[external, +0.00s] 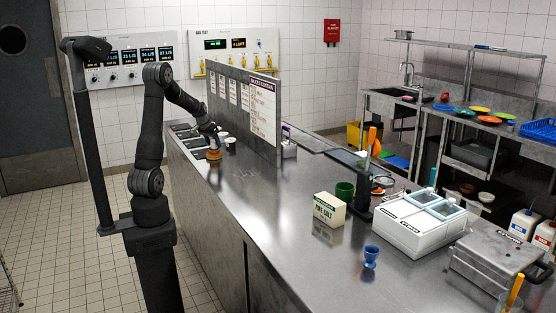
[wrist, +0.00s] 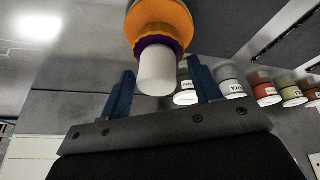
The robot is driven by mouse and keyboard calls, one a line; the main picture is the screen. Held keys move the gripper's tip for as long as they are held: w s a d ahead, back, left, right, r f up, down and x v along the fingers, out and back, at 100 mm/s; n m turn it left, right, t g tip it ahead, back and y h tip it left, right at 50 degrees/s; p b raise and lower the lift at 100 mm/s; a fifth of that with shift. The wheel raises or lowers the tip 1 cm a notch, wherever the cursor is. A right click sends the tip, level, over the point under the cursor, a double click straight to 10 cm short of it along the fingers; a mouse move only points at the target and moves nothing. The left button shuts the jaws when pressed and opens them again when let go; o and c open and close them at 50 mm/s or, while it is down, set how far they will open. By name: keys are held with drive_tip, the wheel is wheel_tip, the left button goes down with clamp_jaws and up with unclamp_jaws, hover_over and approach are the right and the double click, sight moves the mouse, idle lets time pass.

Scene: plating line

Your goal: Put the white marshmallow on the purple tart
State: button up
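The white marshmallow (wrist: 157,73) stands against the purple tart (wrist: 150,45) in the wrist view, touching it, its free end toward the camera. The tart sits on an orange stand (wrist: 160,20); only its purple rim shows around the marshmallow. In the external view the orange stand (external: 214,155) is on the left end of the steel counter, and the marshmallow is too small to make out. My gripper (wrist: 161,66) is open, its two blue fingers on either side of the marshmallow with a gap at each side. In the external view my gripper (external: 211,131) is just above the stand.
Several labelled tubs, one of them a white tub (wrist: 231,88), stand close by on the right in the wrist view. An upright panel with menu sheets (external: 263,108) rises beside the stand. The counter in front (external: 250,195) is clear up to the salt box (external: 329,209).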

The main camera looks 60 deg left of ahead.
drive_tip(key=shift+r, duration=0.1)
drive_tip(key=shift+r, duration=0.35)
drive_tip(key=v, duration=1.2)
drive_tip(key=x, duration=1.3)
drive_tip(key=shift+s, duration=0.2)
drive_tip(key=shift+r, duration=0.45)
